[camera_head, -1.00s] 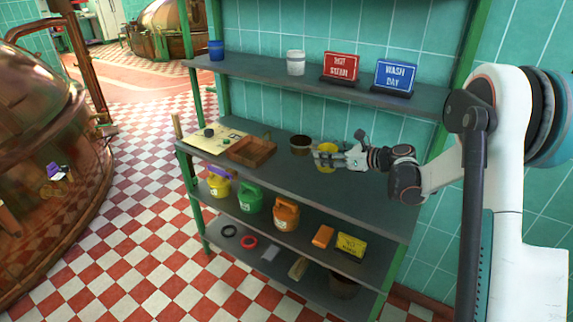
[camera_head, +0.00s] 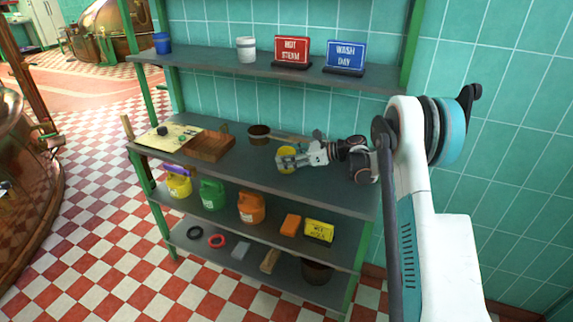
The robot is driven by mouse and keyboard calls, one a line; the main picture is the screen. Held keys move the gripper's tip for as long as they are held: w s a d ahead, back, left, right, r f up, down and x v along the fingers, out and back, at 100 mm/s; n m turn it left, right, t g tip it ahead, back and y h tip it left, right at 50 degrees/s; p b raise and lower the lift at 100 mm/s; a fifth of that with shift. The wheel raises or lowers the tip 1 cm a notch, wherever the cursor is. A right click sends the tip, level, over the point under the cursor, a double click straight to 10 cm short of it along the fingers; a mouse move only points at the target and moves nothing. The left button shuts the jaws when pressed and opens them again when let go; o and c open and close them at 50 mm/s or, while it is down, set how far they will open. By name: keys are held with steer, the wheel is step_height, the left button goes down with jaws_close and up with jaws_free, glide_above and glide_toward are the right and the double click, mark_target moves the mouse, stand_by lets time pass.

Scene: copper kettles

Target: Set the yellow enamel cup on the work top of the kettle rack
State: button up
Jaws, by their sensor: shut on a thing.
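The yellow enamel cup (camera_head: 285,153) is between the fingers of my gripper (camera_head: 291,158), which is shut on it. The fingers hide part of the cup. The cup is over the right half of the grey work top (camera_head: 240,172) of the kettle rack. I cannot tell whether its base touches the surface. My arm reaches in from the right.
On the work top, a dark brown pot (camera_head: 258,134) with a handle stands behind the cup, and a wooden tray (camera_head: 209,147) and a cream board (camera_head: 172,134) lie left. Signs (camera_head: 291,51) stand on the upper shelf.

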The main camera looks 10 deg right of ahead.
steer(key=shift+f, duration=1.15)
steer(key=shift+f+b, duration=0.2)
steer(key=shift+b, duration=0.2)
steer(key=o, duration=1.1)
steer(key=shift+r, duration=0.1)
steer(key=shift+r, duration=0.15)
steer(key=p+v, duration=0.2)
steer(key=v, duration=0.5)
steer(key=shift+s+d+p, duration=0.15)
steer(key=shift+d+p, duration=0.05)
steer(key=shift+p, duration=0.1)
